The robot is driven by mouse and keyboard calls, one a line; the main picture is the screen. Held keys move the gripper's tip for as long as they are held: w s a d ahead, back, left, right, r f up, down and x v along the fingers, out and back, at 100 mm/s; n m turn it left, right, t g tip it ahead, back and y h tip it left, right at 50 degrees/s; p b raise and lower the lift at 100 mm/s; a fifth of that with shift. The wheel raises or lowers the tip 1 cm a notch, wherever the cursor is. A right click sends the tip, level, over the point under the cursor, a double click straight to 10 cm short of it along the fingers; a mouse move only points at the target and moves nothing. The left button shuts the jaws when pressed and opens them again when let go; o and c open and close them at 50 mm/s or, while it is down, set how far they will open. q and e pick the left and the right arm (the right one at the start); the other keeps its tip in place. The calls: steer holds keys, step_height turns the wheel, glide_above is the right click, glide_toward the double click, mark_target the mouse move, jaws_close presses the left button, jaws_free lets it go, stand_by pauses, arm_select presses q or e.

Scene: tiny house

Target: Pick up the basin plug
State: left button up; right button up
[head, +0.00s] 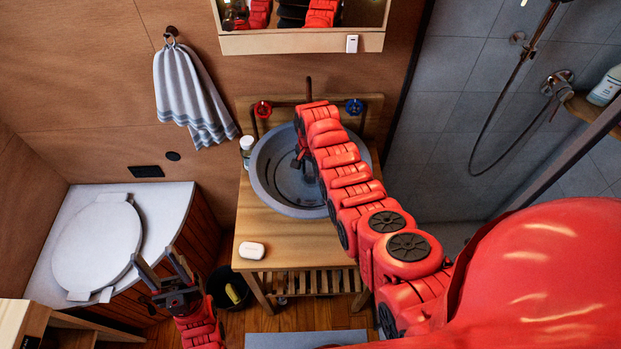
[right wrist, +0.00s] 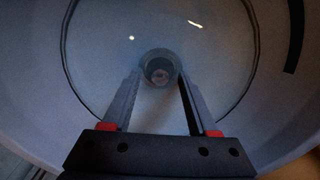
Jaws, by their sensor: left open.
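The grey round basin (head: 262,180) sits on the wooden washstand. In the right wrist view a small round grey piece with a dark middle (right wrist: 160,68) lies at the basin's bottom; it looks like the basin plug or the drain, and I cannot tell which. My right gripper (right wrist: 162,78) points down into the basin. Its fingers are apart, with the tips on either side of that round piece in the picture; contact cannot be told. In the head view my right arm hides part of the basin. My left gripper (head: 158,257) is open and empty, in front of the toilet.
A white soap-like case (head: 252,250) lies on the washstand (head: 290,258), and a small bottle (head: 246,150) stands left of the basin. Red (head: 263,109) and blue (head: 354,107) tap handles are behind it. The toilet lid (head: 97,245) is left; a dark bin (head: 229,290) stands between.

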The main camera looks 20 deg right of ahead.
mark_target(310, 175)
jaws_close()
steer(key=shift+r, duration=0.15)
steer(key=shift+r+b, duration=0.7)
steer(key=shift+r, duration=0.5)
step_height(310, 175, up, 5)
steer(key=shift+w+f+b, duration=0.1)
steer(key=shift+b, duration=1.1)
step_height(310, 175, up, 3)
steer(key=p, duration=0.3)
steer(key=shift+a+f, duration=0.1)
